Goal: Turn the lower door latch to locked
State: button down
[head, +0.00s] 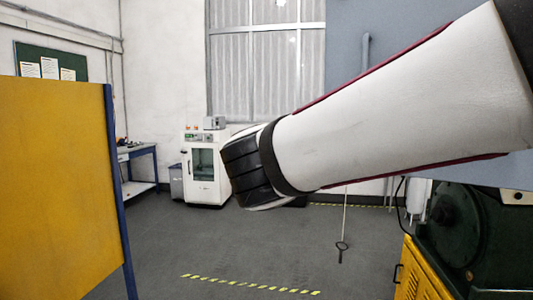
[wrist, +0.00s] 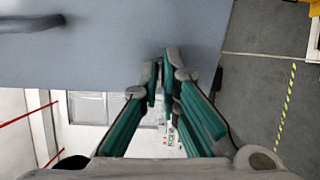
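A blue-grey door panel (wrist: 115,45) fills the upper left of the wrist view and also shows behind my arm in the head view (head: 420,30). A bar handle (wrist: 32,23) is on it at the upper left of the wrist view; what looks like the same handle hangs in the head view (head: 366,50). I cannot make out the lower latch in either view. My gripper (wrist: 162,76) has its green-padded fingers apart with nothing visible between them. Its tips overlap the panel's edge in the wrist view; whether they touch cannot be told. My arm hides the gripper's fingers in the head view.
A yellow panel with a blue post (head: 60,190) stands close at left. A green machine (head: 470,245) on a yellow cabinet (head: 425,275) is at lower right. A white machine (head: 205,170) stands at the back wall. The grey floor (head: 230,250) between is mostly clear.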

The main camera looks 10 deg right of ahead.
jog(key=shift+m+b, duration=0.4)
jog(key=shift+b, duration=0.05)
jog(key=c, duration=1.8)
grip_release()
jog(key=v, duration=0.7)
jog(key=shift+s, duration=0.15)
jog(key=shift+f, duration=0.1)
